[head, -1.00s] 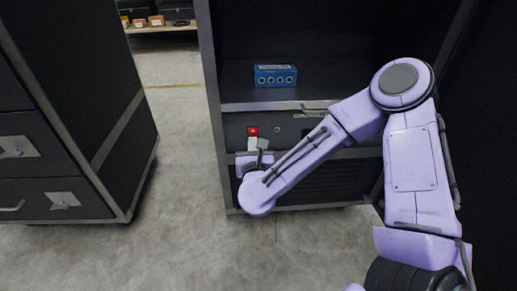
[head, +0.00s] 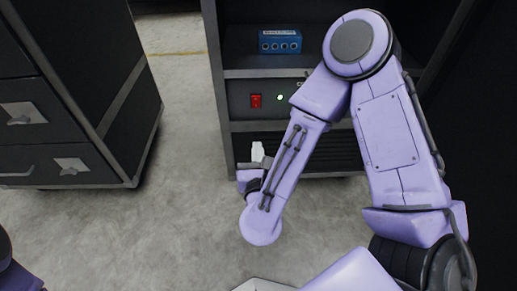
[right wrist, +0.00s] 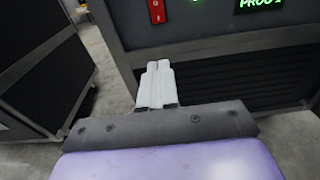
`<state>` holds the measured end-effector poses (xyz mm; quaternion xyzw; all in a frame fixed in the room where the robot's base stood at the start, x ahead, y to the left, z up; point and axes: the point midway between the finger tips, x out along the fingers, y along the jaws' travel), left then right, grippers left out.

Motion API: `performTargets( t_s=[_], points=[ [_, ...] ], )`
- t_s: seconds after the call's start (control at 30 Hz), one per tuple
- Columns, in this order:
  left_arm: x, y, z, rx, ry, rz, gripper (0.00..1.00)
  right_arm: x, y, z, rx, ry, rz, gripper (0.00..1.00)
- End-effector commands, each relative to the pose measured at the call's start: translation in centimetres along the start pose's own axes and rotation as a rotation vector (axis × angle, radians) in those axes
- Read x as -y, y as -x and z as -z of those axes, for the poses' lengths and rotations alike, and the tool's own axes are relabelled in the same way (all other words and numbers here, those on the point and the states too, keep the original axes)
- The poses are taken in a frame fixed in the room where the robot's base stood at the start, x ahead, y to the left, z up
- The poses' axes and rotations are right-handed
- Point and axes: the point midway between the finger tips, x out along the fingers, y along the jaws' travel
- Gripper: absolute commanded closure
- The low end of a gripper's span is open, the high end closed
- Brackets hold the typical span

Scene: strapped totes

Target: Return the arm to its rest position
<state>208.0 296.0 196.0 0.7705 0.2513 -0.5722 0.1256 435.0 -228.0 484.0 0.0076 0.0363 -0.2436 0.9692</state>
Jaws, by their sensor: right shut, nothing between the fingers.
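My right gripper (head: 257,152) is shut and empty, its pale fingers together, below and in front of the rack panel in the head view. It also shows in the right wrist view (right wrist: 158,84), apart from the panel. The panel (head: 322,103) carries a red switch (head: 256,101) and a lit green light (head: 280,97). In the right wrist view the red switch (right wrist: 157,10) is cut by the top edge, beside a green-lit display (right wrist: 260,4). A dark part at the lower left of the head view may be my left arm; my left gripper is not visible.
A blue box (head: 280,41) with several round sockets stands on the rack shelf above the panel. A dark drawer cabinet (head: 75,95) with metal handles stands at the left. Bare concrete floor (head: 180,220) lies between and in front of them.

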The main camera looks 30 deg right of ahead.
Motion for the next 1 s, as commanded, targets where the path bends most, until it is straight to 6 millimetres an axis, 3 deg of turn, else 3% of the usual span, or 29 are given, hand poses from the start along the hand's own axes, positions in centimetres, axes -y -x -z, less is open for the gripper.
performTargets(
  t_s=[0.1,0.63,0.73,0.77,0.87,0.97,1.0],
  points=[
    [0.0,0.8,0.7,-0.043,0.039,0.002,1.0,0.1,0.7,-0.1,-0.001,0.0,0.001,1.0],
    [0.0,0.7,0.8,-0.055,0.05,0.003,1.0,0.2,0.8,0.2,-0.001,-0.001,0.003,1.0],
    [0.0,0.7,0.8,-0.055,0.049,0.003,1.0,0.0,0.8,0.2,-0.003,0.076,-0.009,1.0],
    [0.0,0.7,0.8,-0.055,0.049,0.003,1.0,-0.4,0.8,0.3,-0.006,0.144,-0.031,1.0],
    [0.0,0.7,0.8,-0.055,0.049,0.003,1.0,-2.5,0.8,1.5,-0.019,0.563,-0.162,1.0],
    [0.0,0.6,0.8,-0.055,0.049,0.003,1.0,-3.2,1.1,6.0,-0.033,1.203,-0.365,1.0],
    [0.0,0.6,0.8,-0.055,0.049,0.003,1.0,-2.8,1.6,8.9,-0.042,1.472,-0.474,1.0]
  ],
)
